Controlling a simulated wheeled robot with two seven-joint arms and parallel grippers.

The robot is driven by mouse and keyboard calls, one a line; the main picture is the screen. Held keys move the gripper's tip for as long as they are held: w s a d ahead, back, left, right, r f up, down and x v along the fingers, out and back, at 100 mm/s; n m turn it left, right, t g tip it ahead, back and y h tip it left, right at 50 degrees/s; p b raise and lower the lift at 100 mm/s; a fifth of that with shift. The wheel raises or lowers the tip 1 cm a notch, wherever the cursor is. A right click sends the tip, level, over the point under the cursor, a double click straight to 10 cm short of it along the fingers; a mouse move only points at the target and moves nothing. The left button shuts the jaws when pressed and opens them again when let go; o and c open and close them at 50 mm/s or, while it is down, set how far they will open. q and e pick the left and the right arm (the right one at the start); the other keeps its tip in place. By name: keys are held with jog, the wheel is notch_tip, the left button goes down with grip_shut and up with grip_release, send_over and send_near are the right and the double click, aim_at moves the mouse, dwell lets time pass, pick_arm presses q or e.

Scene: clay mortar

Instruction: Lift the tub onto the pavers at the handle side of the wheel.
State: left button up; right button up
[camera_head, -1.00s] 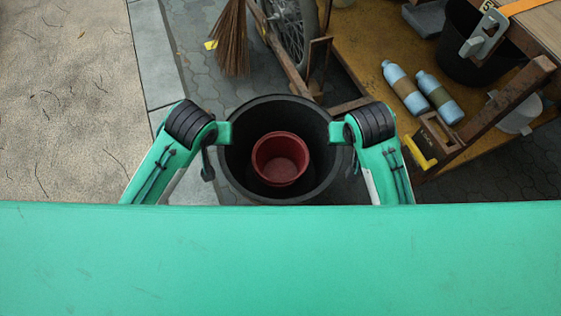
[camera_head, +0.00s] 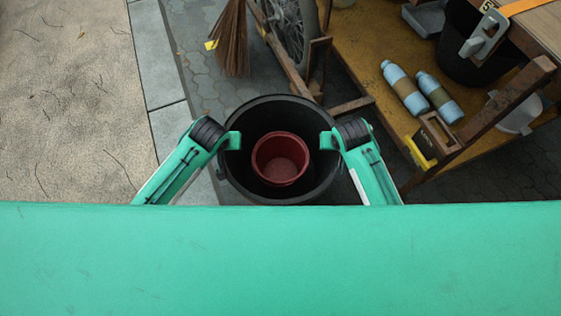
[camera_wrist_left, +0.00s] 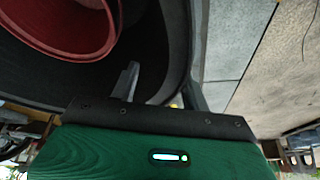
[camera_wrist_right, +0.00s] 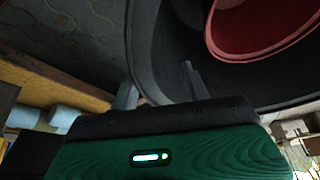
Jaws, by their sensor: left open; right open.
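The tub (camera_head: 301,113) is a round black tub on the ground in the middle of the head view. A red bucket (camera_head: 280,160) stands inside it. My left gripper (camera_head: 235,140) is open at the left side of the tub's rim; in the left wrist view its fingers (camera_wrist_left: 158,85) straddle the dark wall, one inside and one outside. My right gripper (camera_head: 326,140) is open at the right side of the rim; in the right wrist view its fingers (camera_wrist_right: 158,85) also straddle the wall. The wheel (camera_head: 290,25) is spoked, beyond the tub. Grey pavers (camera_head: 205,92) lie left of it.
A cart with a yellowish bed (camera_head: 360,50) and wooden bars stands at the right, close to the tub. It carries two blue bottles (camera_head: 405,90) and a black bucket (camera_head: 465,60). A broom (camera_head: 232,40) hangs near the wheel. Grey slabs (camera_head: 160,60) edge sandy ground (camera_head: 65,100) at the left.

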pick_arm(q)
jog(key=shift+w+f, duration=0.1)
jog(key=shift+f, duration=0.15)
pick_arm(e)
jog(key=shift+w+f, duration=0.1)
jog(key=shift+f, duration=0.15)
pick_arm(q)
grip_shut()
pick_arm(e)
grip_shut()
pick_arm(q)
jog(key=shift+r, duration=0.15)
pick_arm(e)
jog(key=shift+r, duration=0.15)
